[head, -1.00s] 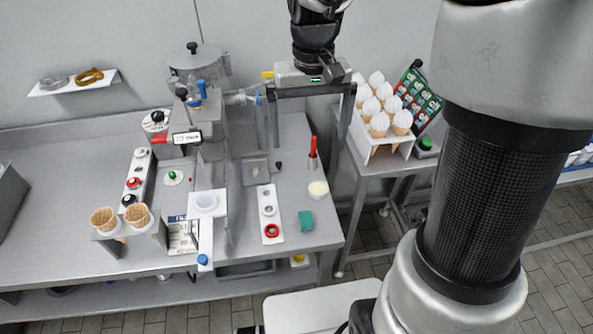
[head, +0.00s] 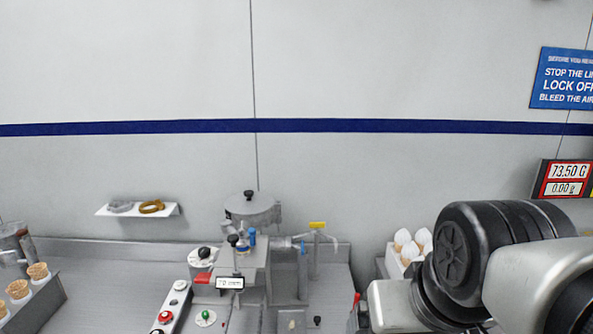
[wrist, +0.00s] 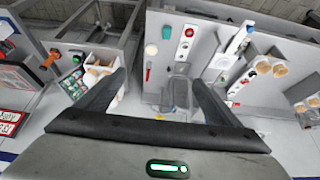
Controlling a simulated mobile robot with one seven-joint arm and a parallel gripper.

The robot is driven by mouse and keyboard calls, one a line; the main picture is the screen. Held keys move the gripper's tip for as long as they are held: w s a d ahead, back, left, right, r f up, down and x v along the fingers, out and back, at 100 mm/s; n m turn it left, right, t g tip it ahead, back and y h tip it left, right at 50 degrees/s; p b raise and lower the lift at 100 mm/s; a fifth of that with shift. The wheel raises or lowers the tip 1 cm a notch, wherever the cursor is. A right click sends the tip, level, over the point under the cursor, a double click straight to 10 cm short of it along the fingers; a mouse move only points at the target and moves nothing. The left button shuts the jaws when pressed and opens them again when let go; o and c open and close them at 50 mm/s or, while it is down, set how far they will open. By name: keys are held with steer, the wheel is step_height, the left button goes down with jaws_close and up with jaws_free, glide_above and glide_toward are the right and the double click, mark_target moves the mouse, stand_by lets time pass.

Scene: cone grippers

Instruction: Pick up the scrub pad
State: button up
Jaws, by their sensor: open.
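The scrub pad (wrist: 166,32) is a small teal-green block lying on the steel worktop, near its edge, at the upper middle of the wrist view. It is out of the head view now. My gripper (wrist: 158,77) is open in the wrist view, with its two dark fingers spread and nothing between them. The pad shows beyond the fingertips, well apart from them. In the head view only my arm shows at the right, not the gripper.
A filling machine (head: 240,255) stands on the worktop. A rack of cones (wrist: 100,75) is left of the gripper in the wrist view.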

steer(key=shift+w+a+f+g+b, duration=0.15)
steer(key=shift+w+f+g+b, duration=0.25)
steer(key=shift+w+f+b, duration=0.6)
steer(key=c, duration=0.7)
steer(key=w+f+b, duration=0.1)
steer(key=w+f, duration=0.1)
steer(key=f, duration=0.1)
steer(key=w+f+g+b, duration=0.1)
steer(key=w+f, duration=0.2)
steer(key=w+a+f+g+b, duration=0.1)
steer(key=w+f+b, duration=0.1)
steer(key=shift+w+f, duration=0.35)
steer(key=shift+f, duration=0.05)
steer(key=shift+c, duration=0.4)
steer(key=w+f+g+b, duration=0.1)
steer(key=w+f, duration=0.1)
steer(key=f, duration=0.5)
steer(key=w+f+g+b, duration=0.1)
steer(key=w+f, duration=0.1)
steer(key=f, duration=0.6)
steer(key=w+a+f+b, duration=0.1)
steer(key=w+f+b, duration=0.1)
steer(key=f, duration=0.6)
steer(key=shift+w+g, duration=0.15)
steer(key=shift+g, duration=0.25)
steer(key=shift+f, duration=2.85)
